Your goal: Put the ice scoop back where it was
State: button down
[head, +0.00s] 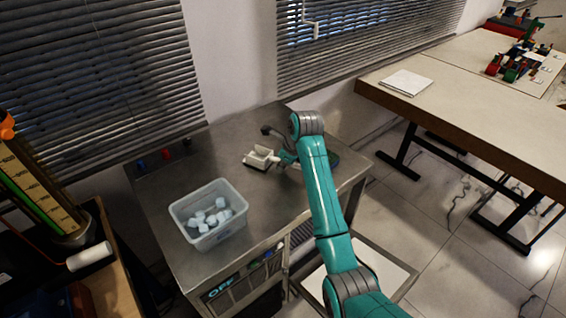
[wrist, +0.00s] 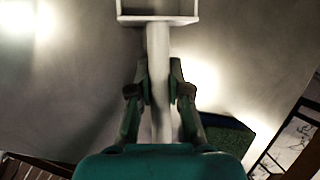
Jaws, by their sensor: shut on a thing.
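The white ice scoop (head: 260,157) is in my gripper over the right part of the metal counter (head: 205,160). In the wrist view the scoop's handle (wrist: 158,75) runs between the two fingers, and its square bowl (wrist: 158,10) points away at the top edge, partly cut off. My gripper (wrist: 158,88) is shut on the handle; in the head view my gripper (head: 286,158) is small and partly hidden by my arm. I cannot tell whether the scoop touches the counter. A dark green mat or pad (wrist: 228,135) lies close to my gripper, at lower right in the wrist view.
A clear bin (head: 208,214) with several white ice cubes stands on the counter at left. A dark tap-like fitting (head: 270,131) is just behind the scoop. Blinds and wall close the back. A long table (head: 470,100) stands at right, across a floor gap.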

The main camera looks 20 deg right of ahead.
jog(key=shift+f, duration=0.25)
jog(key=c, duration=1)
grip_release()
jog(key=shift+c, duration=0.2)
